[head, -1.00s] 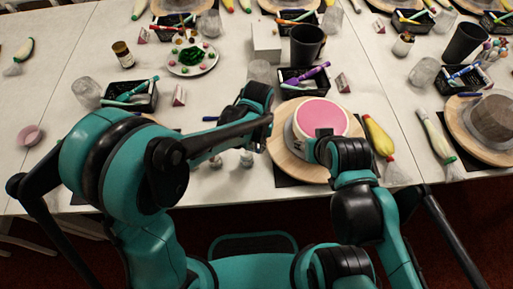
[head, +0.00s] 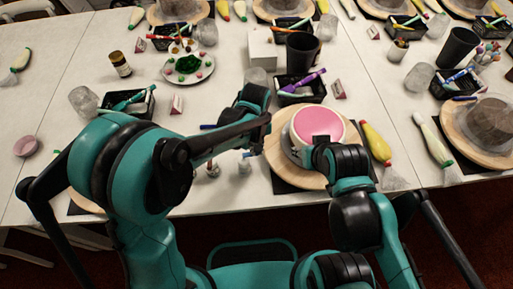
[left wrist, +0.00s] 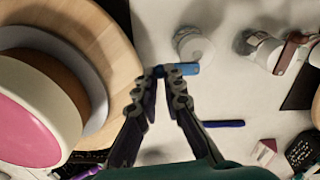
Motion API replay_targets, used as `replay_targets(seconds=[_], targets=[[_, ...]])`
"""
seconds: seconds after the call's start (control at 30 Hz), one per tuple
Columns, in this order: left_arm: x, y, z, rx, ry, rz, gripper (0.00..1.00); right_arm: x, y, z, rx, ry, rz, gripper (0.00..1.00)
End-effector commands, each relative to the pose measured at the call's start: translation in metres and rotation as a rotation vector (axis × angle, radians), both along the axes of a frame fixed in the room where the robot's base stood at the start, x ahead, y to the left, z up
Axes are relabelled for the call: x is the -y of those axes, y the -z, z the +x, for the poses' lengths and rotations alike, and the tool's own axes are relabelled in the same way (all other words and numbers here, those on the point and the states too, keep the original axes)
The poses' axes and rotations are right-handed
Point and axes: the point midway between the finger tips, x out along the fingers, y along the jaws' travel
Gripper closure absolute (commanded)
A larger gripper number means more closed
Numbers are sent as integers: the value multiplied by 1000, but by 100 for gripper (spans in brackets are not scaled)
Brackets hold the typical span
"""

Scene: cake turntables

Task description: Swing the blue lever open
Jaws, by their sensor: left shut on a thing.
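A blue lever (left wrist: 184,69) shows in the left wrist view as a short bar beside the wooden turntable (left wrist: 118,88). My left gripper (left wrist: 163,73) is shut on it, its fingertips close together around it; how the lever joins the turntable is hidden. A pink-topped cake (left wrist: 25,130) stands on the turntable and also shows in the head view (head: 319,124). In the head view my left arm's links hide its fingertips and the lever. My right gripper (head: 322,148) is at the cake's front right edge, its fingers mostly hidden.
Small jars (left wrist: 262,47) stand near the lever, and a blue pen (left wrist: 222,124) lies on the table. A black basket of pens (head: 298,88) and a yellow piping bag (head: 376,143) are close to the turntable.

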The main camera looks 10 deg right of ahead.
Motion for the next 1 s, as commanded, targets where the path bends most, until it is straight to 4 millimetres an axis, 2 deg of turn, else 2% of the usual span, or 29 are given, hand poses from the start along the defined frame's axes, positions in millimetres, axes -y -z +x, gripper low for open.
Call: replay_targets(seconds=[0.27,0.3,0.33,0.37,0.73,0.87,1.0], targets=[[0,0,0,0,1,0,100,0,0,0,0,0,0,60],[0,0,0,0,1,0,81,0,0,0,0,0,0,60],[0,0,0,0,1,0,73,0,0,0,0,0,0,60],[0,0,0,0,1,0,70,0,0,0,0,0,0,60],[0,-5,0,0,1,0,70,0,0,0,0,0,0,60],[0,-25,0,0,1,0,70,0,0,0,0,0,0,60],[-1,-56,0,0,1,0,70,0,0,0,0,0,0,60]])
